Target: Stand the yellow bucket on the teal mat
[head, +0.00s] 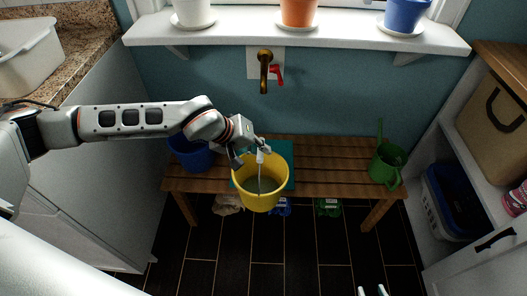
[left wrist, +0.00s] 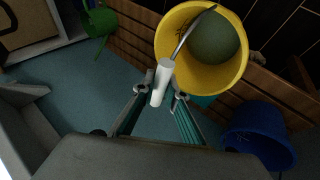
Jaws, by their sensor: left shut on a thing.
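The yellow bucket (head: 262,201) is upright in the head view, in front of the teal mat (head: 283,149) on the bench. It hides much of the mat, and its lower edge overlaps the bench's front edge. I cannot tell whether it touches the mat. My left gripper (head: 261,151) is shut on the bucket's white handle grip, above the rim. In the left wrist view the grip (left wrist: 162,82) lies between the fingers, with the bucket (left wrist: 175,58) beyond. A grey-green round area shows inside it. My right gripper (head: 372,291) shows only two separated fingertips at the bottom edge.
The slatted wooden bench (head: 335,170) holds a blue bucket (head: 190,155) left of the mat and a green watering can (head: 387,165) at the right. Bare slats lie between mat and can. A brass tap (head: 264,72) is on the wall above. Shelves (head: 433,160) stand right.

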